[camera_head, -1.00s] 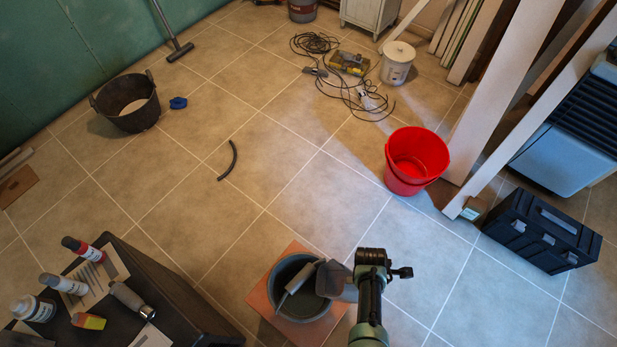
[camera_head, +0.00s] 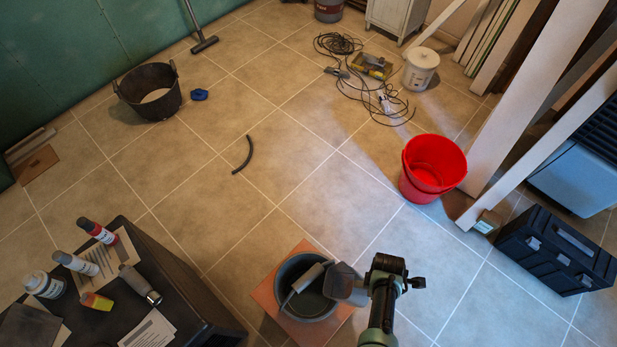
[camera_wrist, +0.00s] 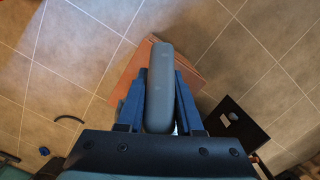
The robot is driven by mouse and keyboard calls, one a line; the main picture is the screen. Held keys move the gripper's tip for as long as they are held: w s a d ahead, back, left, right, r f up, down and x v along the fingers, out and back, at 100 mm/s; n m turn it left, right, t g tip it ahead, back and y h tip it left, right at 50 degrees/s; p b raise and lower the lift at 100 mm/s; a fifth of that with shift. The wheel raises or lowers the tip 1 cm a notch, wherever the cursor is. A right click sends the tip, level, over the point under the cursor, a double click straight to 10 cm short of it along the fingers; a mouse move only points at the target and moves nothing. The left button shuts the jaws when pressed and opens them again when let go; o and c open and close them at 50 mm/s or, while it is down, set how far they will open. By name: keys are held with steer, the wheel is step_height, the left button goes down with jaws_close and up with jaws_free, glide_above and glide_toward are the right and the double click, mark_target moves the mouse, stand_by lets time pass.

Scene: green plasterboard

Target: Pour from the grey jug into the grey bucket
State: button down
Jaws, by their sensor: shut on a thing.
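The grey bucket (camera_head: 283,293) stands on a terracotta board (camera_head: 264,297) on the tiled floor. A grey tool with a long handle (camera_head: 308,277) rests across its mouth. The grey jug (camera_head: 345,286) is at the bucket's right rim in the head view, overlapping it; its tilt and contents cannot be told. My gripper (camera_head: 372,283) is just right of the jug and shut on it. In the wrist view, the blue fingers of my gripper (camera_wrist: 160,100) clasp a long grey part of the jug (camera_wrist: 160,75). The bucket is not clearly seen there.
A dark table (camera_head: 200,315) with bottles and papers stands at lower left. A red bucket (camera_head: 433,170), a black toolbox (camera_head: 555,250) and leaning boards (camera_head: 540,150) are on the right. A black tub (camera_head: 150,95) and hose (camera_head: 243,155) lie beyond. Floor between is mostly clear.

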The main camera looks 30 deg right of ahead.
steer(key=shift+r+p, duration=3.05)
steer(key=shift+r, duration=0.4)
steer(key=t+y+b, duration=0.2)
steer(key=shift+d+f+t+y, duration=0.15)
steer(key=shift+f+t+y, duration=0.15)
steer(key=shift+y, duration=0.1)
steer(key=t+y+b, duration=0.1)
steer(key=b, duration=0.2)
steer(key=shift+t+y, duration=0.3)
steer(key=shift+y, duration=0.1)
steer(key=shift+r, duration=0.3)
